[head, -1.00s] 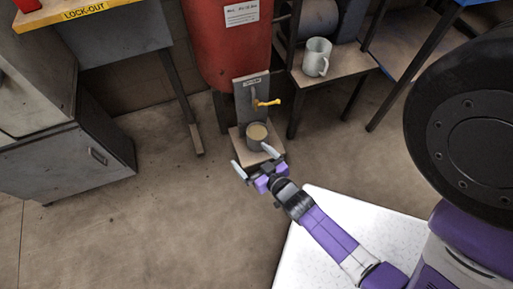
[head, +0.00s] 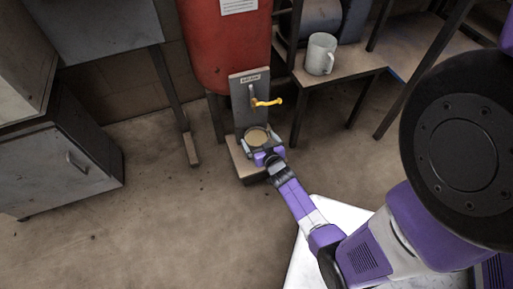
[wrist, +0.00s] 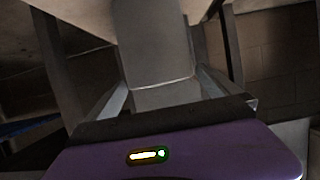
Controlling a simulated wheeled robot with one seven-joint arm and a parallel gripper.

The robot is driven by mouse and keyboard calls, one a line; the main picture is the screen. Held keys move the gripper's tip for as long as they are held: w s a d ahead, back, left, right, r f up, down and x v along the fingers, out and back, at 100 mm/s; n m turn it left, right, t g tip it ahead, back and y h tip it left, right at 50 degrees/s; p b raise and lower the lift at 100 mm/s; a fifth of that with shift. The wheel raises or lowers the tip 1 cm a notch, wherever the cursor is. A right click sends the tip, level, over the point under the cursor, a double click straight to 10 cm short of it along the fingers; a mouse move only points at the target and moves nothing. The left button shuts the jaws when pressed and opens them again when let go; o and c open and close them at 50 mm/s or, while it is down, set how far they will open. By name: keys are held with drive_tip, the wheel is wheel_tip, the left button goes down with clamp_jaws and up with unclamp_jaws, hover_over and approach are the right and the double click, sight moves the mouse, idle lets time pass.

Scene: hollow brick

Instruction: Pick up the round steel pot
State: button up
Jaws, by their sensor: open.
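The round steel pot (head: 257,139) stands on a small wooden base (head: 240,160), below a yellow-handled tap (head: 266,102) on a grey upright plate. It looks upright, and its open top shows a tan inside. My gripper (head: 261,147) is open at the near side of the pot, with a finger on either side of it. I cannot tell whether the fingers touch the pot. In the wrist view, a smooth grey surface (wrist: 155,55) fills the space between my fingers. The pot's lower near side is partly hidden by my gripper.
A red tank (head: 228,50) stands behind the tap plate (head: 240,90). A white mug (head: 320,54) sits on a shelf (head: 345,68) to the right. A grey cabinet (head: 65,165) stands at the left. A white speckled surface (head: 340,215) lies under my arm. Floor at left is clear.

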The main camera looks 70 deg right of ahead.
drive_tip(key=shift+b+x, duration=0.45)
drive_tip(key=shift+x, duration=0.9)
drive_tip(key=c, duration=1.6)
drive_tip(key=shift+c, duration=1)
drive_tip(key=shift+r, duration=0.25)
